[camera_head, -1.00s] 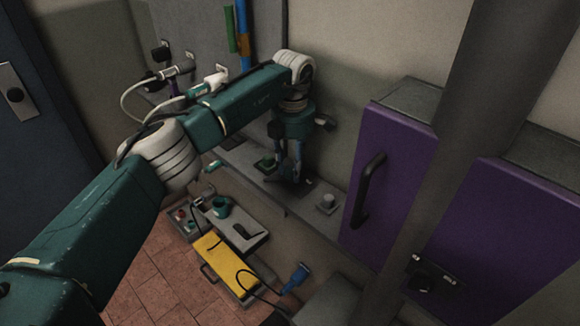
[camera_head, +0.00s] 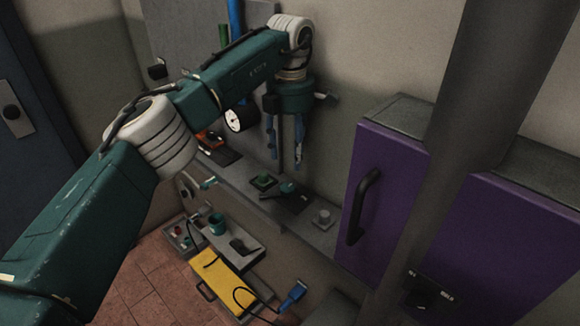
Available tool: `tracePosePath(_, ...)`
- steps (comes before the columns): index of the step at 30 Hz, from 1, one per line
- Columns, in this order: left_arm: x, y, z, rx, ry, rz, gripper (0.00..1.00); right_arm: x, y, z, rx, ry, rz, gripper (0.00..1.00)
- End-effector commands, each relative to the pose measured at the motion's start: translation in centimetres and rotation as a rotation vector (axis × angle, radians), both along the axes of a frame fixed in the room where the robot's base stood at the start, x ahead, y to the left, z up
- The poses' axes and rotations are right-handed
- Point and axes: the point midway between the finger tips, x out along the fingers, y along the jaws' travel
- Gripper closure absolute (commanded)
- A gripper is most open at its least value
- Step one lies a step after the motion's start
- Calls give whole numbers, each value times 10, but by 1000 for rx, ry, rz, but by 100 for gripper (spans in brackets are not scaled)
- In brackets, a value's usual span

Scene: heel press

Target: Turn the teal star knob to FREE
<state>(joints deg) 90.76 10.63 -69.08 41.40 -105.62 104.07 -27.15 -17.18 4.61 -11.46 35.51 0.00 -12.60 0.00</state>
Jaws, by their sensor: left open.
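A small teal knob-like part (camera_head: 286,188) sits on a dark plate (camera_head: 297,204) on the grey ledge; its star shape and any FREE mark are too small to read. My left gripper (camera_head: 286,160) points down above the ledge, its two blue fingers apart with nothing between them. It appears just above the teal part in the picture, with a gap; the exact height is hard to tell. My right gripper is not in view.
A green block (camera_head: 263,182) and a grey knob-like block (camera_head: 323,218) flank the teal part on the ledge (camera_head: 240,186). A purple cabinet (camera_head: 395,190) stands right. A gauge (camera_head: 240,118) is behind my arm.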

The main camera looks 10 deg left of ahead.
Motion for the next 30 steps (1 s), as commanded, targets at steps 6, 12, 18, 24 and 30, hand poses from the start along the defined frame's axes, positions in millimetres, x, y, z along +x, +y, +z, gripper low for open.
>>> tracePosePath(6,0,-1,16,0,1,-1,49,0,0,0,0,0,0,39)
tracePosePath(12,0,-1,17,0,1,-1,49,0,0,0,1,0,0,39)
tracePosePath(18,-1,0,14,2,-1,-46,79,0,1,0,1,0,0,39)
tracePosePath(24,-7,10,-8,33,-32,-454,100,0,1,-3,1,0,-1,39)
tracePosePath(30,-18,33,-28,143,-106,-1175,100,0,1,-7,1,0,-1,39)
